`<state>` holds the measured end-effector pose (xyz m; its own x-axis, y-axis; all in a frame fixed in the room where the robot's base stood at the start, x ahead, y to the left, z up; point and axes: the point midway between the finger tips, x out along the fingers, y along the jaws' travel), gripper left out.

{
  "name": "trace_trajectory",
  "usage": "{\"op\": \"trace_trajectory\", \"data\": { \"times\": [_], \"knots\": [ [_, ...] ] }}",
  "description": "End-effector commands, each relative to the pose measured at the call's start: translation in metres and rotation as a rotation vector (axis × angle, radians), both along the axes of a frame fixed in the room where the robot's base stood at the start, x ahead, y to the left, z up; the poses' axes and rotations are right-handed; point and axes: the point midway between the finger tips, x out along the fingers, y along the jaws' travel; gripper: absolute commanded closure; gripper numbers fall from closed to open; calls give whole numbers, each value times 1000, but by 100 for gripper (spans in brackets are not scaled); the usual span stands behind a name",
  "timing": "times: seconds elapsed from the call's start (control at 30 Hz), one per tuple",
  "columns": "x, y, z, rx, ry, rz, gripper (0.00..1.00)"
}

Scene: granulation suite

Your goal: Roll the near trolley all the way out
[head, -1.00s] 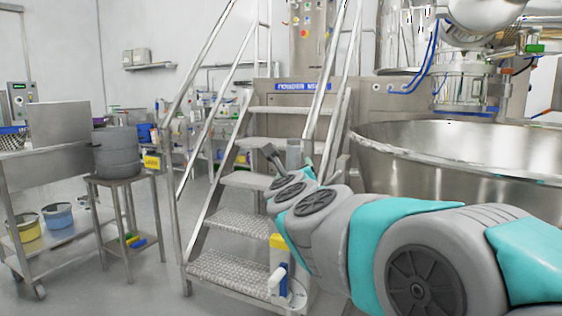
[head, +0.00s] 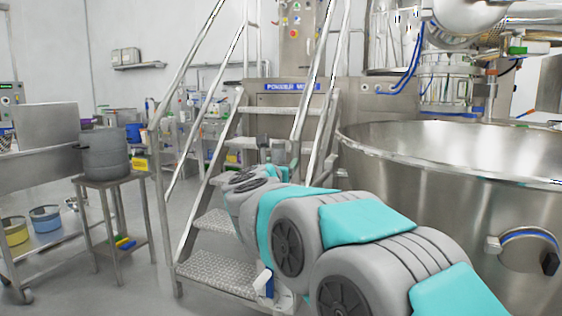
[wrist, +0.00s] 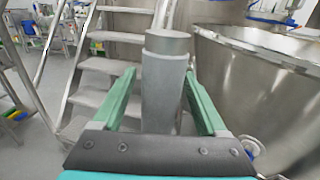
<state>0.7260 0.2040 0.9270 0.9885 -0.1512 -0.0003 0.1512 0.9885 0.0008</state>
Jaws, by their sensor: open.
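A steel trolley (head: 30,172) on castors stands at the far left in the head view, cut off by the frame edge. A large steel bowl (head: 400,200) fills the right side; whether it rides on wheels is hidden. The bowl also shows at right in the wrist view (wrist: 265,85). My gripper (wrist: 160,75) is open, its two green fingers apart. A grey cylinder (wrist: 164,90) shows between them; I cannot tell whether they touch it. In the head view my gripper is small and partly hidden behind my arm, in front of the steps.
Metal steps (head: 215,272) with handrails stand in the middle, close to my arm. A small stand (head: 112,182) holding a grey pot (head: 105,154) is beside the trolley. A round fitting (head: 528,250) sticks out from the bowl's side. Grey floor is clear between stand and steps.

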Motion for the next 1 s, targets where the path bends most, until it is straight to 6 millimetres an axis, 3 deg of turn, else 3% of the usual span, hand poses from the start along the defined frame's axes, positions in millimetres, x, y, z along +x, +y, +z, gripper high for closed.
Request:
{"op": "trace_trajectory", "data": {
  "times": [0.4,1.0],
  "knots": [
    [8,-2,0,-1,0,-1,25],
    [8,-1,0,-1,0,0,92]
  ]
}}
